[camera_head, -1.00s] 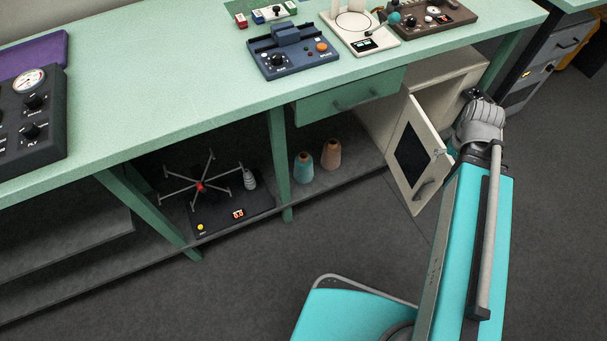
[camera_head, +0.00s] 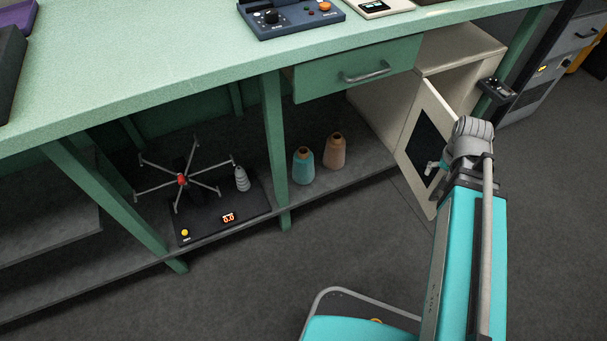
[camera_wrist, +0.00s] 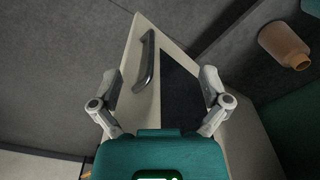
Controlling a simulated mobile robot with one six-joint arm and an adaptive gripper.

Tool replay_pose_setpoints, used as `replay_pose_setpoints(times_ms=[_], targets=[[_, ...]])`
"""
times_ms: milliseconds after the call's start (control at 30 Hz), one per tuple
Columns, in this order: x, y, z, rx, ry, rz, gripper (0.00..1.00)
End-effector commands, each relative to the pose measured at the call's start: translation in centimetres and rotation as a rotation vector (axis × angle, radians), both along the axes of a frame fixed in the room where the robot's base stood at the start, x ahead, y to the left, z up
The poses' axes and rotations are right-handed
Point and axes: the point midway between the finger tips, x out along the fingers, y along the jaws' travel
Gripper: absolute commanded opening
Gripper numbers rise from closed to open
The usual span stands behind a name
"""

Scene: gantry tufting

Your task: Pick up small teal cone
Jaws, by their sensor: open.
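The small teal cone (camera_head: 303,166) stands upright on the grey lower shelf beneath the green table in the head view. A tan cone (camera_head: 335,151) stands close to its right. In the head view my gripper is mostly hidden behind my arm; a pale finger part shows by the door, right of the cones.
The open cabinet door (camera_head: 414,150) stands between my arm and the cones; its handle (camera_wrist: 146,60) shows in the wrist view. A green leg (camera_head: 274,140) is left of the teal cone. A spoked winder (camera_head: 183,180) sits farther left. A closed drawer (camera_head: 360,70) is above.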

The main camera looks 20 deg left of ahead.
Motion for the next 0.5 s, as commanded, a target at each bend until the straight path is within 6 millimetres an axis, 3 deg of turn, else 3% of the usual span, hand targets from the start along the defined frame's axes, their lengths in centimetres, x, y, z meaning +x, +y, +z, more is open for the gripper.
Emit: replay_pose_setpoints(times_ms=[33, 267, 500], targets=[[0.4, 0.4, -1.9, 0.002, -0.001, -0.012, 0.97], [2.4, 3.4, -6.1, 0.011, -0.001, -0.128, 0.97], [5.3, 9.6, -8.4, 0.025, 0.006, -0.363, 0.97]])
